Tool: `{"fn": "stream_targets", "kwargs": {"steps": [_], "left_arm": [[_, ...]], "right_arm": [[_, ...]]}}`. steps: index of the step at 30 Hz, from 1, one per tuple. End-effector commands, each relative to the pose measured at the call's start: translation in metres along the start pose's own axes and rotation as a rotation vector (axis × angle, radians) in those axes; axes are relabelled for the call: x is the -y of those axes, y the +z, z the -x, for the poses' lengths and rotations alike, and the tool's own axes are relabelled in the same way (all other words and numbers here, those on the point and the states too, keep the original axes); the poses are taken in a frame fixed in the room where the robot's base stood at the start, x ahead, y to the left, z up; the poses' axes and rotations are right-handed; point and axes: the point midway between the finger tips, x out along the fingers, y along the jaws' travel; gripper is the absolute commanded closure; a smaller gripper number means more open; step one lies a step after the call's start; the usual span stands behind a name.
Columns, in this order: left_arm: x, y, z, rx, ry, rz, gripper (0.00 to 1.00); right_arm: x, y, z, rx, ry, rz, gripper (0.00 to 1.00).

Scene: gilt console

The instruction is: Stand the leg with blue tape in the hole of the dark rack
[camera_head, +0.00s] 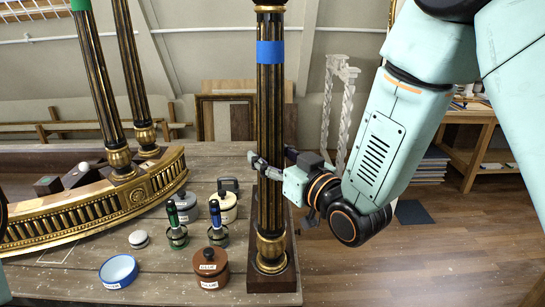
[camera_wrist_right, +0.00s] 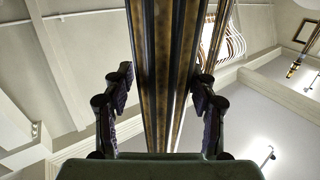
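The leg with blue tape (camera_head: 270,100) is dark and fluted with gilt lines. It stands upright, its blue band near the top of the head view. Its gilt foot meets the dark rack (camera_head: 272,285) at the table's front edge; how deep it sits in the hole is hidden. My right gripper (camera_head: 268,165) is around the leg's lower half, coming from the right. In the right wrist view its fingers (camera_wrist_right: 163,95) stand apart on either side of the leg (camera_wrist_right: 166,60), with a small gap at the left finger. My left gripper is out of view.
The gilt console frame (camera_head: 110,205) lies at the left with a green-taped leg (camera_head: 100,80) and another leg upright. A blue bowl (camera_head: 118,270), a brown pot (camera_head: 211,268), and green and blue-handled tools (camera_head: 217,225) stand left of the rack.

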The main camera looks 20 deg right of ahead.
Motion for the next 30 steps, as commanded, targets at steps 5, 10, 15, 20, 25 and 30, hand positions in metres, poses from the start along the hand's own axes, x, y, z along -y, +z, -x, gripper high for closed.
{"fn": "stream_targets", "kwargs": {"steps": [5, 10, 15, 20, 25, 30], "left_arm": [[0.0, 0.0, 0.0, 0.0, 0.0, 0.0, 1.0], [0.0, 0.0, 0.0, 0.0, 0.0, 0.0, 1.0], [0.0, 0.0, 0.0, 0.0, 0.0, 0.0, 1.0], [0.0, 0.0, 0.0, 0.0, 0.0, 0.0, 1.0], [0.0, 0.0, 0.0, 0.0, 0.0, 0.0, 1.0], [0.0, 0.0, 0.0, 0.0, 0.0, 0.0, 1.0]], "right_arm": [[0.0, 0.001, 0.0, 0.004, 0.0, -0.001, 0.25], [0.0, 0.002, 0.001, 0.005, 0.0, -0.001, 0.24], [0.0, 0.004, 0.003, 0.012, 0.001, -0.003, 0.24], [-0.001, 0.003, 0.021, 0.01, 0.003, -0.007, 0.24], [-0.002, 0.002, 0.047, 0.007, 0.004, -0.009, 0.24], [-0.002, 0.002, 0.064, 0.006, 0.003, -0.006, 0.24]]}}
